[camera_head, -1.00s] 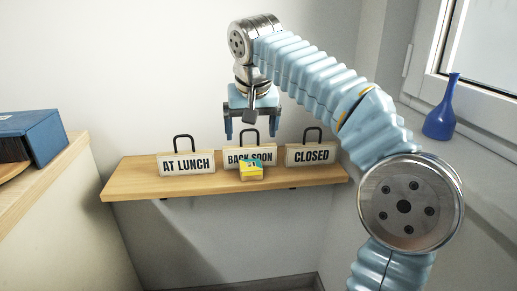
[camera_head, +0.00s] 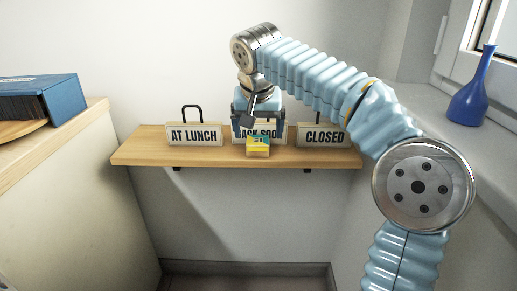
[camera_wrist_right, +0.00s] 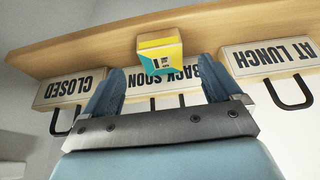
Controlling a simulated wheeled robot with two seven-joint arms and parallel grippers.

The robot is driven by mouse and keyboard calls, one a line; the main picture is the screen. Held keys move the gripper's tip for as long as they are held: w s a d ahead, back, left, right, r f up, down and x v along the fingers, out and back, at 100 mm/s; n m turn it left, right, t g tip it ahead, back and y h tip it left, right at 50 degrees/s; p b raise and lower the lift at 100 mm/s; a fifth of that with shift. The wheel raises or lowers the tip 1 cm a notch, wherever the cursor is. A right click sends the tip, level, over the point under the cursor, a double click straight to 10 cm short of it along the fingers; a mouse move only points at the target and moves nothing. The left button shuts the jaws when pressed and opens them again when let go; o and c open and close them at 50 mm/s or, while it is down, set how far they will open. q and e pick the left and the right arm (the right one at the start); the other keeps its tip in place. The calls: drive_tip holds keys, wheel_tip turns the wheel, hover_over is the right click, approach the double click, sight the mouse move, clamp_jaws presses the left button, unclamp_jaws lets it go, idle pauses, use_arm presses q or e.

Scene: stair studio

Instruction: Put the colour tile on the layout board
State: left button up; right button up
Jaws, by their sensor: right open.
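No colour tile or layout board can be made out for certain. A small yellow and teal box (camera_head: 258,148) stands at the front of a wooden shelf (camera_head: 146,155), before the middle "BACK SOON" sign (camera_head: 277,141). The box also shows in the right wrist view (camera_wrist_right: 160,56). My right gripper (camera_head: 258,131) is open and empty, just above the box and in front of that sign, hiding part of its lettering. In the wrist view its fingers (camera_wrist_right: 163,78) are spread, with the box beyond their tips. My left gripper is not in view.
An "AT LUNCH" sign (camera_head: 194,135) stands left and a "CLOSED" sign (camera_head: 322,137) right, each with a dark loop handle. A blue box (camera_head: 62,97) sits on a counter (camera_head: 85,118) at left. A blue vase (camera_head: 470,100) stands on the right sill. The shelf's left end is clear.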

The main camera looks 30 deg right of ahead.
sight(258, 142)
drive_tip(key=x, duration=0.5)
drive_tip(key=shift+w+b, duration=0.1)
drive_tip(key=shift+b, duration=0.2)
drive_tip(key=c, duration=1.2)
drive_tip(key=shift+r, duration=0.15)
